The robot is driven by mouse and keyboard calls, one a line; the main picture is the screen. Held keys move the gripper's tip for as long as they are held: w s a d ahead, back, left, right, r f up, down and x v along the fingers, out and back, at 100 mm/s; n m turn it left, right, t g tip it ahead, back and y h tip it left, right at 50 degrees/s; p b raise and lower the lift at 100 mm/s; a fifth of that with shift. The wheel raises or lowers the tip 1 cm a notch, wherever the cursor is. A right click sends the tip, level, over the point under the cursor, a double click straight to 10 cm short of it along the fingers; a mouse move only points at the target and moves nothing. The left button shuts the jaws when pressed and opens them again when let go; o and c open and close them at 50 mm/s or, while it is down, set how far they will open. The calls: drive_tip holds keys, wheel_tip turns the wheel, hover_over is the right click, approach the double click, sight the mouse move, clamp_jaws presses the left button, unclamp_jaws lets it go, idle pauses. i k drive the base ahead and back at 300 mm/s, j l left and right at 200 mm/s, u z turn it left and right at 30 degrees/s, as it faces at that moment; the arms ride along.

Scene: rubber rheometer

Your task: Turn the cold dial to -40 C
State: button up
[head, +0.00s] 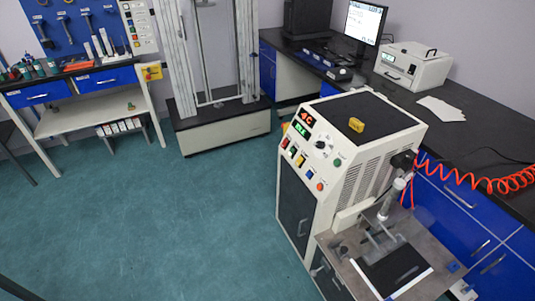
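A cream cabinet machine (350,180) stands right of centre, with a sloped control panel facing left. A small round dial (321,145), pale with a dark part, sits on that panel below the displays. I take it for the cold dial; its pointer and scale are too small to read. A red display (306,118) seems to read "4 C", its first part unclear. A green display (301,131) below it seems to read "IDLE". My gripper is not in view.
Several coloured buttons (306,173) surround the dial. A red coiled hose (490,183) hangs at right. Green floor (170,220) left of the machine is clear.

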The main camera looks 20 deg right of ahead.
sight(320, 145)
drive_tip(key=l+z, duration=0.1)
drive_tip(key=z, duration=0.5)
drive_tip(key=j, duration=1.35)
drive_tip(key=i+j+z, duration=0.1)
drive_tip(key=i+j, duration=1.2)
